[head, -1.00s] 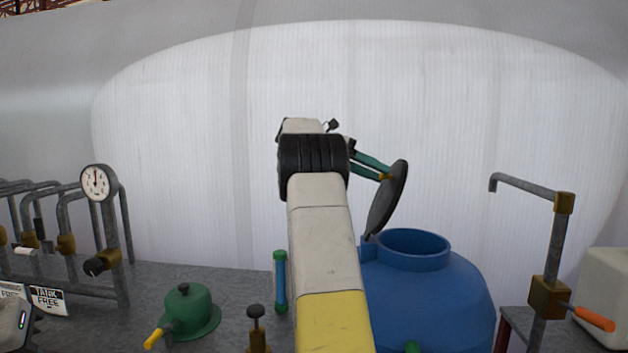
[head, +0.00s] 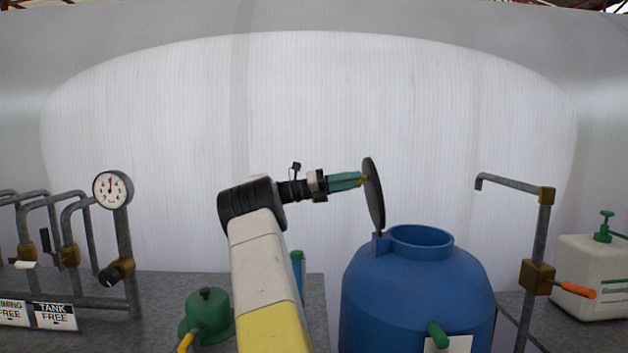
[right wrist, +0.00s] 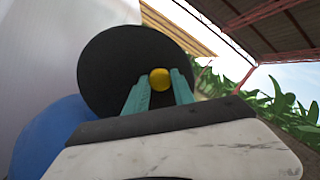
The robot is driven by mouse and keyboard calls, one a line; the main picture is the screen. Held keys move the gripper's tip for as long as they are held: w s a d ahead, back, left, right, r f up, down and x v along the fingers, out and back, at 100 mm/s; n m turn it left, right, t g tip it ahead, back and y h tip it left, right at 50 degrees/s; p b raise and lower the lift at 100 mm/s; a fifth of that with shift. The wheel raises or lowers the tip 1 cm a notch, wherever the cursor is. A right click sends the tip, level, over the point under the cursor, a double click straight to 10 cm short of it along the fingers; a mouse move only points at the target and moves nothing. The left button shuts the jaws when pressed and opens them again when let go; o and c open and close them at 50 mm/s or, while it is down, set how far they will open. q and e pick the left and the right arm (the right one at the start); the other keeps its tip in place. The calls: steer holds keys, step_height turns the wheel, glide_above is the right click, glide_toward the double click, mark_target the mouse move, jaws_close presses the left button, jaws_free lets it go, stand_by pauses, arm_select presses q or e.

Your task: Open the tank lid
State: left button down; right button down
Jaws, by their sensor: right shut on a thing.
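The blue tank (head: 420,285) stands right of centre in the head view, its round top mouth uncovered. Its dark disc lid (head: 374,195) stands nearly upright at the left side of the mouth, its lower edge by a small blue bracket on the rim. My right gripper (head: 361,180) has green fingers shut on the small yellow knob (right wrist: 160,79) of the lid. In the right wrist view the black lid (right wrist: 120,65) fills the space behind the fingers, with part of the blue tank (right wrist: 50,135) at lower left. My left gripper is not in view.
A metal pipe with an orange handle (head: 578,290) stands just right of the tank. A white container (head: 590,270) is at far right. A gauge (head: 113,189), pipes and a green pot (head: 208,317) are on the grey bench at left.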

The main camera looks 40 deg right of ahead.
stand_by(0.4)
steer(key=c, duration=1.1)
jaws_free()
steer(key=shift+o, duration=0.2)
steer(key=v, duration=0.8)
